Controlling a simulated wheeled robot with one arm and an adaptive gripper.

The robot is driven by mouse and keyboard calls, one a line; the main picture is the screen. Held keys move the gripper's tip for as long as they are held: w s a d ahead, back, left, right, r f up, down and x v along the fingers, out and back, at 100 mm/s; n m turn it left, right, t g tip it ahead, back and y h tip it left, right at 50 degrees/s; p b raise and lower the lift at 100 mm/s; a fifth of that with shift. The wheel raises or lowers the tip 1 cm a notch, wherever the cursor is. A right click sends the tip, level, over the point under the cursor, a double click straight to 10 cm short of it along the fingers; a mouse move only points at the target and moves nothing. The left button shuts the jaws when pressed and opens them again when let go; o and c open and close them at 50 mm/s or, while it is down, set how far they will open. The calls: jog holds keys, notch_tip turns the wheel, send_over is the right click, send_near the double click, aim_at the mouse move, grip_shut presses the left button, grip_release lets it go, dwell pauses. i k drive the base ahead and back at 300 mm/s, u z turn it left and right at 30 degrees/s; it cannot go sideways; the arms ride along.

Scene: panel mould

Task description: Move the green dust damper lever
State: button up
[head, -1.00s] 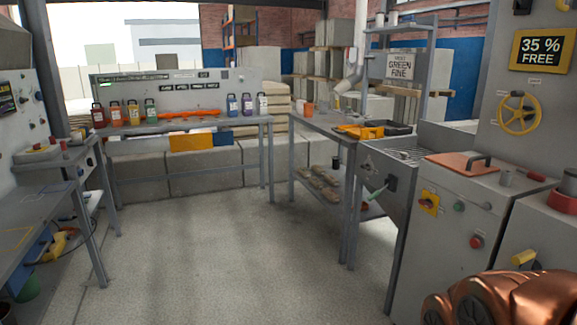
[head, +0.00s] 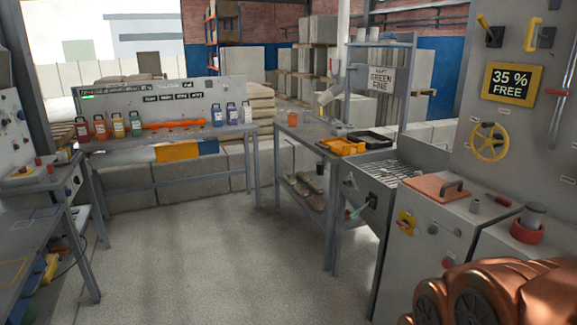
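A pale green lever (head: 358,211) sticks out from a dark mount (head: 371,199) on the front of the grey grated bench, right of centre in the head view. Its handle slants down to the left. It is small in the picture, and I cannot tell whether it is the dust damper lever by any label. My copper-coloured arm fills the bottom right corner, well short of the lever. My gripper is outside the picture, so its fingers cannot be seen.
A grey cabinet (head: 412,262) with a yellow-backed red switch and buttons stands right of the lever. A yellow handwheel (head: 489,142) and a yellow lever (head: 533,33) are on the right wall panel. A side table (head: 290,130) stands behind left. The middle floor (head: 210,250) is clear.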

aim_at(356, 212)
jog(key=z, duration=0.2)
jog(key=i, duration=2.15)
jog(key=u, duration=0.45)
